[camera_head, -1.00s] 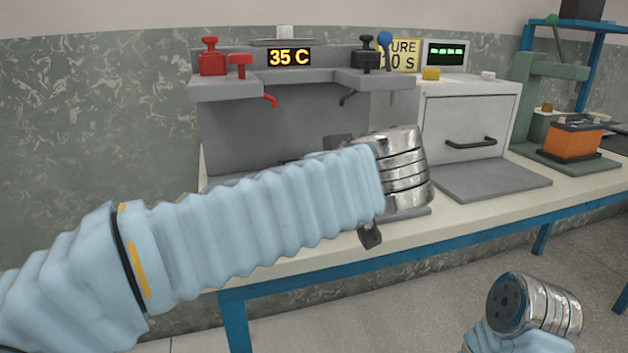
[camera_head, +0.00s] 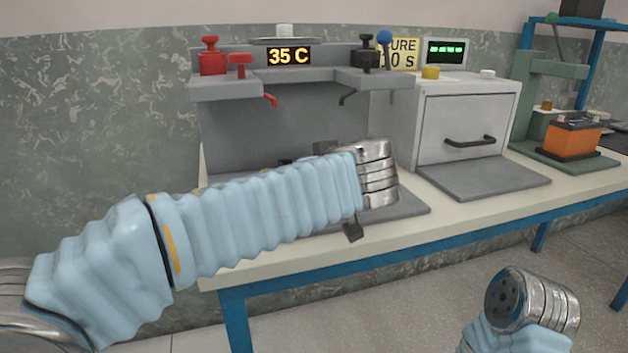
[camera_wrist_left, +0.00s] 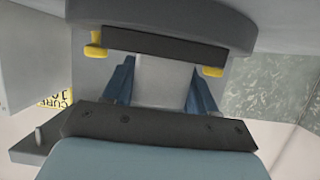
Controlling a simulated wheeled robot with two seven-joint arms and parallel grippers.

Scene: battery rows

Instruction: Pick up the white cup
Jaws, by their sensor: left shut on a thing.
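The white cup (camera_wrist_left: 165,88) shows in the left wrist view as a pale, plain-sided piece between two blue fingers. My left gripper (camera_wrist_left: 160,72) is shut on it, one finger on each side. Its lower part is hidden behind the dark gripper body. In the head view my left arm reaches to the front of the grey station (camera_head: 285,125), and its sleeve and wrist hide the fingers and the cup. I cannot tell there whether the cup touches the station's base. Only my right arm's wrist shows at the lower right; its gripper is out of view.
The station has a red lever (camera_head: 210,57), a black lever (camera_head: 367,52) and a "35 C" display (camera_head: 289,57). To the right stand a white oven (camera_head: 465,115), a green press (camera_head: 545,90) and an orange battery (camera_head: 572,138). The bench front (camera_head: 480,215) is clear.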

